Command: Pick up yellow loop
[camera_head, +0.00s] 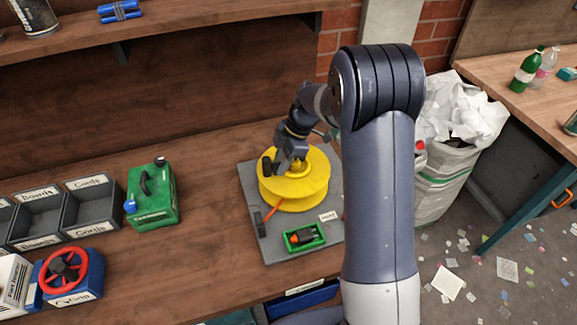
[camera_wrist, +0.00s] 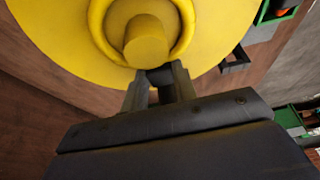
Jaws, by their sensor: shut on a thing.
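The yellow loop (camera_head: 299,171) sits at the top centre of a round yellow spool-like body (camera_head: 312,196) on a grey board. In the wrist view the yellow loop (camera_wrist: 186,38) is a ring around a yellow central post (camera_wrist: 146,42). My gripper (camera_head: 285,168) reaches down over the yellow body from behind. In the wrist view my gripper's fingers (camera_wrist: 161,80) are shut on the near edge of the loop. The fingertips partly hide that edge.
The grey board (camera_head: 283,248) also bears a small green tray (camera_head: 304,237) with a dark and orange item. A green canister (camera_head: 152,197) and grey bins (camera_head: 91,207) stand to the left. A red wheel (camera_head: 64,268) on a blue box is at front left.

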